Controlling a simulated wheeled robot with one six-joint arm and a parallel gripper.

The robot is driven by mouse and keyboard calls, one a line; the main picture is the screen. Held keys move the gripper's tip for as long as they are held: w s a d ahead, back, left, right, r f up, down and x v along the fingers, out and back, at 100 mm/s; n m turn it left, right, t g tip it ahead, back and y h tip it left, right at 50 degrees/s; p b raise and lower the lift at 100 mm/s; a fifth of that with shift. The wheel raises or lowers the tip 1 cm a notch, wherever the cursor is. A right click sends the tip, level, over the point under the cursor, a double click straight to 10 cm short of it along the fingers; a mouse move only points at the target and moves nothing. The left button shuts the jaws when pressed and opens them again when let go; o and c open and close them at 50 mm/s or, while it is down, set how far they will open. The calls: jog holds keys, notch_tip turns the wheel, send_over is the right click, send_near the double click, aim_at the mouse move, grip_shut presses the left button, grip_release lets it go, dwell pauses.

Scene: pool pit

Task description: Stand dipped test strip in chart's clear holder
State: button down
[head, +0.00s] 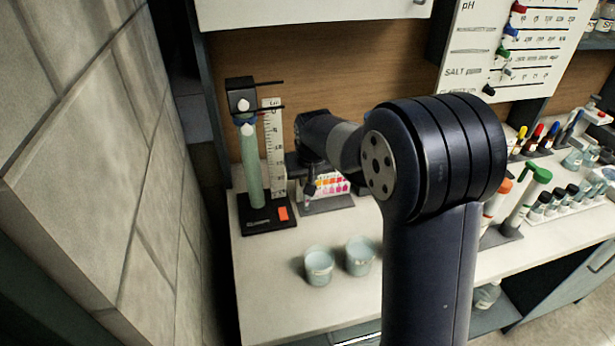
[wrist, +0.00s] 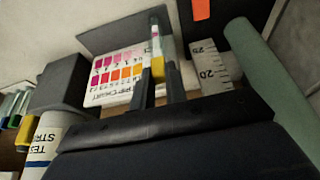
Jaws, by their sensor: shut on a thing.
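My gripper (wrist: 162,72) is shut on a thin test strip (wrist: 156,42), pale with a yellow patch, which extends beyond the fingertips. The strip chart (wrist: 120,72), a white card with rows of pink, red, orange and yellow squares, lies just left of the strip in the wrist view. In the head view, the chart (head: 332,184) stands on the counter behind my arm, and my gripper (head: 309,196) is close to its left side. I cannot clearly make out the clear holder, nor whether the strip touches it.
A green column (head: 250,170) with a ruler (head: 273,140) stands on a black base left of the chart. Two cups (head: 319,266) (head: 360,256) stand in front. A test strip bottle (wrist: 46,145) is at lower left in the wrist view. Pens and vials crowd the right counter.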

jog(key=shift+f+b, duration=0.35)
jog(key=shift+f, duration=0.2)
dwell(0.8)
jog(key=c, duration=1.3)
grip_release()
jog(key=shift+c, duration=0.2)
jog(key=shift+r, duration=0.1)
jog(key=shift+r+p, duration=2.6)
jog(key=shift+r, duration=0.9)
jog(key=shift+f, duration=0.1)
notch_tip(320, 180, down, 7)
jog(key=b, duration=0.5)
